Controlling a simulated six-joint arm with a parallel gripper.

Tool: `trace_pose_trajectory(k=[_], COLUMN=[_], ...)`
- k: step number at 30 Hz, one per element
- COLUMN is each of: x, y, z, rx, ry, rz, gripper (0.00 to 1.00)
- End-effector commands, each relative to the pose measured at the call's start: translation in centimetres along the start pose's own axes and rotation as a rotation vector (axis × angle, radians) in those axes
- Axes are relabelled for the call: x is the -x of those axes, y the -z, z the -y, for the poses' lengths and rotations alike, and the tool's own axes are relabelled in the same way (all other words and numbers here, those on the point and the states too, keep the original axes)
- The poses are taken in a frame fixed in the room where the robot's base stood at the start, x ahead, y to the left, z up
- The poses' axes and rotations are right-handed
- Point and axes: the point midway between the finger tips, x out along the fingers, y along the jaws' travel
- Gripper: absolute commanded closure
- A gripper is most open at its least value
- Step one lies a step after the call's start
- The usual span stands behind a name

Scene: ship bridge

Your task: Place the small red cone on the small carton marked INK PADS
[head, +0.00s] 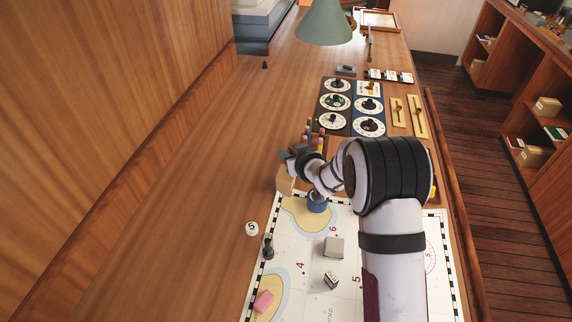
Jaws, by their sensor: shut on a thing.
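My gripper (288,158) is at the upper left edge of the chart, small and partly hidden by its own wrist. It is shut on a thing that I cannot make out. A small tan carton (285,182) shows just below the gripper; I cannot read any marking on it or tell whether they touch. I cannot pick out the small red cone anywhere. A grey-beige box (333,247) and a smaller marked box (330,280) stand on the chart; their lettering is too small to read.
On the chart (300,310) are a blue round thing (317,205), a dark pawn (268,248) and a pink block (263,301). A white disc (251,228) lies left of it. Coloured sticks (309,131) and dial panels (350,108) stand beyond. A green lamp (324,24) hangs above.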

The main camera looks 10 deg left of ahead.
Motion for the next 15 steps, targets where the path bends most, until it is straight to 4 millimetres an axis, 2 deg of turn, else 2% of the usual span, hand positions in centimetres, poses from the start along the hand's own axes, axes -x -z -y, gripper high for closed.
trace_pose_trajectory(k=[2, 8, 15], x=[-0.8, -2.6, -2.8], y=[-0.3, -3.5, -3.7], z=[0.6, 0.7, 0.7], rx=[-0.001, -0.001, 0.000], ry=[0.001, -0.001, -0.001], rz=[0.001, 0.002, -0.001], gripper=[1.00, 1.00, 1.00])
